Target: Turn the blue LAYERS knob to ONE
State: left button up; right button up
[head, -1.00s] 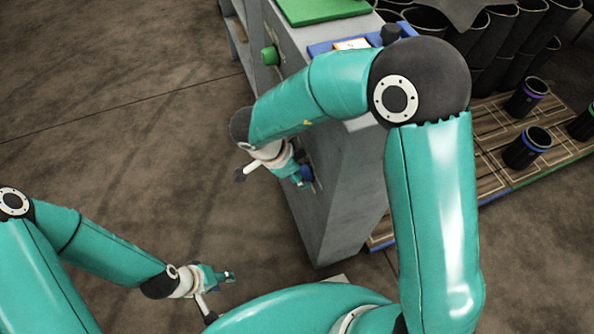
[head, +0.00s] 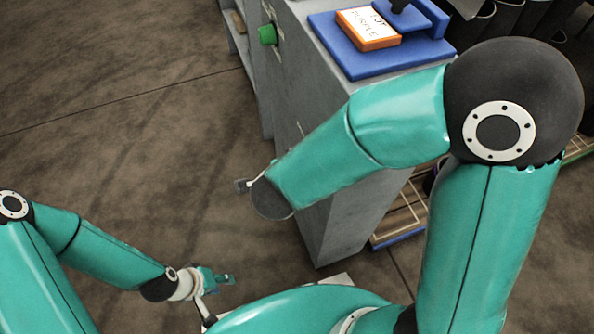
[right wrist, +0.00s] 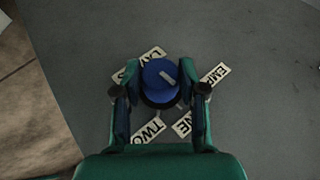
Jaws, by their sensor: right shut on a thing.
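The blue LAYERS knob (right wrist: 160,82) is in the middle of the right wrist view, on a grey panel, with a pale mark running toward its lower right. Partly covered labels surround it: LAY… at upper left, EMP… at upper right, TWO (right wrist: 147,130) at lower left and …NE (right wrist: 183,125) at lower right. My right gripper (right wrist: 161,92) is shut on the knob, a finger on each side. In the head view my right forearm hides that gripper and the knob. My left gripper (head: 231,280) is low and left, away from the panel; its jaw opening is too small to tell.
The grey cabinet (head: 340,235) has a green knob (head: 267,35) on its side. On top is a blue tray (head: 350,60) bearing an orange box with a white label (head: 372,27). Dark sleeves stand at upper right. The floor at left is clear.

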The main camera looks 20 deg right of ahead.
pick_arm(q)
jog(key=shift+f+b, duration=0.8)
jog(key=shift+f, duration=0.4)
pick_arm(e)
jog(key=shift+s+d+f+t, duration=0.1)
jog(key=shift+f+t, duration=0.05)
jog(key=shift+t, duration=0.35)
jog(key=o, duration=1.1)
jog(key=shift+o, duration=0.2)
jog(key=v, duration=0.7)
jog(key=shift+s, duration=0.2)
